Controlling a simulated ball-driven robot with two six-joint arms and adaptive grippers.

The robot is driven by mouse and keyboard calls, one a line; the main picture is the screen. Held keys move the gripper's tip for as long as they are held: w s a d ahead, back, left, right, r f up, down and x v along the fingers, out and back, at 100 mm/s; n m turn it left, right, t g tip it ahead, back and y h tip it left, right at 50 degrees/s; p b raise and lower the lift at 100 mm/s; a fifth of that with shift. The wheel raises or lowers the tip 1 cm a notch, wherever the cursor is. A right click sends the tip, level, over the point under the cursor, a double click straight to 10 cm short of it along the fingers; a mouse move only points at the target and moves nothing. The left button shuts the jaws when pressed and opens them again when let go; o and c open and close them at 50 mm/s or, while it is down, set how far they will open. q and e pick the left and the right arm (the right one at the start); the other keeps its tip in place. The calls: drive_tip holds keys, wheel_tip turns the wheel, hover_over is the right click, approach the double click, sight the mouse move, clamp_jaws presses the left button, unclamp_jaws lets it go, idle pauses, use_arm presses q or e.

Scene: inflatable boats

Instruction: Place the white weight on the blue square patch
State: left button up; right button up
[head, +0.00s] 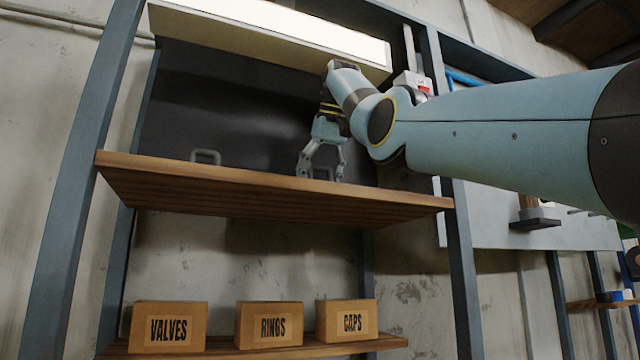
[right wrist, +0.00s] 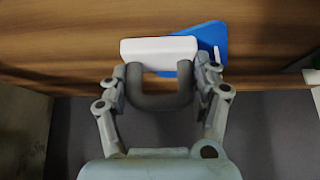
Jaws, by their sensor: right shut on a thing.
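My right gripper (head: 322,172) is over the upper wooden shelf, and it also shows in the right wrist view (right wrist: 163,82). Its fingers are shut on the grey U-shaped handle of the white weight (right wrist: 150,48). The blue square patch (right wrist: 211,38) lies on the shelf wood, partly hidden behind the right part of the weight. The left part of the weight appears over bare wood. I cannot tell whether the weight touches the shelf. In the head view the shelf edge hides the weight and patch. My left gripper is not in view.
Another grey handle (head: 205,157) stands left on the upper shelf (head: 270,193). A lit white panel (head: 270,35) hangs above. Boxes marked VALVES (head: 168,328), RINGS (head: 269,325) and CAPS (head: 346,321) sit on the lower shelf. Blue-grey posts (head: 85,180) frame the rack.

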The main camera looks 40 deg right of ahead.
drive_tip(key=shift+s+r, duration=0.1)
drive_tip(key=shift+r, duration=0.05)
drive_tip(key=o, duration=1.1)
drive_tip(key=shift+f, duration=0.3)
drive_tip(key=shift+o, duration=1)
drive_tip(key=shift+r, duration=0.1)
drive_tip(key=shift+r, duration=0.3)
drive_tip(key=p+v, duration=0.1)
drive_tip(key=v, duration=1)
drive_tip(key=shift+s+r, duration=0.3)
drive_tip(key=shift+a+f, duration=0.1)
